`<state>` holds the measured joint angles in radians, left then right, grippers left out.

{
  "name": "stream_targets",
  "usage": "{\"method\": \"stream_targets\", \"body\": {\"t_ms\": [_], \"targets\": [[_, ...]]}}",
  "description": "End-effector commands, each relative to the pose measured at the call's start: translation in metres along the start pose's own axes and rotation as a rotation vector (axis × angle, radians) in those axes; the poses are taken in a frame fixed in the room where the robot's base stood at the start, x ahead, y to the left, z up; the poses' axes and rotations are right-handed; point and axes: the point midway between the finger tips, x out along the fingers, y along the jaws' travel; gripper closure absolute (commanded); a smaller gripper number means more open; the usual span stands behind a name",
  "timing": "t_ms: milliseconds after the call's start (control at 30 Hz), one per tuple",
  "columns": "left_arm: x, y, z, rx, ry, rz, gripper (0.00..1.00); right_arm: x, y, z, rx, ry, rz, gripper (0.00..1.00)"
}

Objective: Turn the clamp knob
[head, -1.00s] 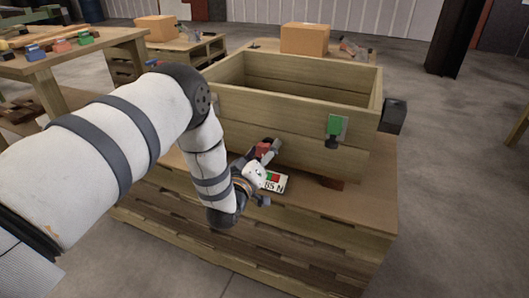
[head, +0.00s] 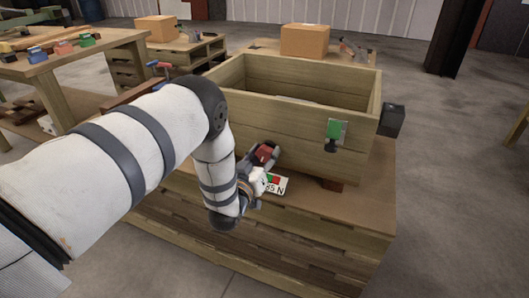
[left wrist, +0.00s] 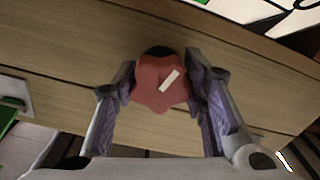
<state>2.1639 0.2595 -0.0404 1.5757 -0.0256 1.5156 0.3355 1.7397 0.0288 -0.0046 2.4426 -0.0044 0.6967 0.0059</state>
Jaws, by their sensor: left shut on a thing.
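The red clamp knob (left wrist: 160,84) is star-shaped with a white bar mark that lies slanted in the left wrist view. It sits against the front of the wooden box (head: 285,130). In the head view the knob (head: 264,153) is partly hidden by my gripper. My left gripper (head: 266,157) is shut on the knob, with one purple-padded finger on each side of it in the left wrist view (left wrist: 160,87). A gauge plate (head: 277,184) reading "85 N" with red and green fields is beside the gripper. My right gripper is not in view.
A green and grey plate (head: 336,131) is on the box front at the right, and a dark block (head: 392,118) sticks out from the box's right side. The box stands on a wooden bench (head: 350,205). Another table (head: 75,62) with coloured blocks stands at the left.

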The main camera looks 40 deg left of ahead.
Motion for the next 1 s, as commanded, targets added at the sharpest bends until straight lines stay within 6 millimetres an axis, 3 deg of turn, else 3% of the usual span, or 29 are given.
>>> {"method": "stream_targets", "body": {"t_ms": [1000], "targets": [[0.000, -0.001, 0.000, 0.903, -0.001, 0.001, 0.89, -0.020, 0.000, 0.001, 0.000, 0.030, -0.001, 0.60]]}}
